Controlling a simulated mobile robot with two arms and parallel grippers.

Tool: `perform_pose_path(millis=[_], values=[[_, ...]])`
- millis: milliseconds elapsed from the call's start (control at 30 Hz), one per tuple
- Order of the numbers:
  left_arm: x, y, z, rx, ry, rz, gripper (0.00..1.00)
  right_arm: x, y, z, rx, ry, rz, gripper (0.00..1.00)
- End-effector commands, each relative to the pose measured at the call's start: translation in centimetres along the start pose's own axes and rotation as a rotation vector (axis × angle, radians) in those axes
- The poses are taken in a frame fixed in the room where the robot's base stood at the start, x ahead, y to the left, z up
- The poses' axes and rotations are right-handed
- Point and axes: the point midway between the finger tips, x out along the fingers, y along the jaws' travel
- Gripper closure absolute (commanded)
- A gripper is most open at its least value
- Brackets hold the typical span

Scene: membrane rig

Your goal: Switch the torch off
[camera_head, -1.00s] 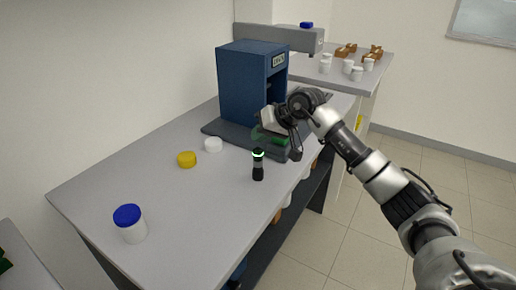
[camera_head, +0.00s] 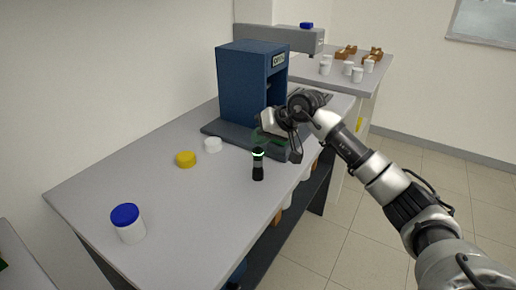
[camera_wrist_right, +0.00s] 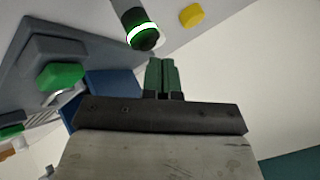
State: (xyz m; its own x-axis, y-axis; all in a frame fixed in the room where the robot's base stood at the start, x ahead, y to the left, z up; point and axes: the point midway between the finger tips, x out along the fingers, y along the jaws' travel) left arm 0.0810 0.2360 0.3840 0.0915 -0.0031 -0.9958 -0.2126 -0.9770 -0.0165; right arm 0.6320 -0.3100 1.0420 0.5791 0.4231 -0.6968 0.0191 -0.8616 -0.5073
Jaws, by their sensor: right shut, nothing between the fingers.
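The torch (camera_head: 258,168) stands upright on the bench near its front edge, black with a lit green-white ring near its top. It also shows in the right wrist view (camera_wrist_right: 140,30), its ring glowing, just beyond the fingertips and to their left. My right gripper (camera_wrist_right: 162,62) has its two green fingers together with nothing between them. In the head view my right gripper (camera_head: 258,136) is just behind the torch, over the front of the blue rig's base. The gripper and torch look apart. My left gripper is not in view.
The blue rig (camera_head: 243,85) stands behind on a dark base, with a green part on it (camera_wrist_right: 60,76). The bench between jar and torch is clear.

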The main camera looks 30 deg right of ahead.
Motion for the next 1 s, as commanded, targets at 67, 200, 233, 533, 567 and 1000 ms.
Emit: perform_pose_path(millis=[67, 200, 233, 533, 567, 1000], values=[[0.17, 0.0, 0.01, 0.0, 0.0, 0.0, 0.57, 0.09, 0.08, 0.06, 0.0, 0.0, 0.0, 1.0], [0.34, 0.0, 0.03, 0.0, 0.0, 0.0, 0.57, 0.18, 0.15, 0.13, 0.0, 0.0, 0.0, 1.0], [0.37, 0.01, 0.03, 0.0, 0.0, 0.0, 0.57, 0.2, 0.17, 0.14, 0.0, 0.0, 0.0, 1.0], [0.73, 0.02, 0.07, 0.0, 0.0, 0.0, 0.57, 0.41, 0.33, 0.31, 0.0, 0.0, 0.0, 1.0], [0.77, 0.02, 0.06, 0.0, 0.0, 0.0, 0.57, 0.44, 0.34, 0.33, 0.0, 0.0, 0.001, 1.0], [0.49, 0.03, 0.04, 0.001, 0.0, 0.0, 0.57, -0.01, 0.0, -0.01, 0.0, -0.001, 0.001, 1.0]])
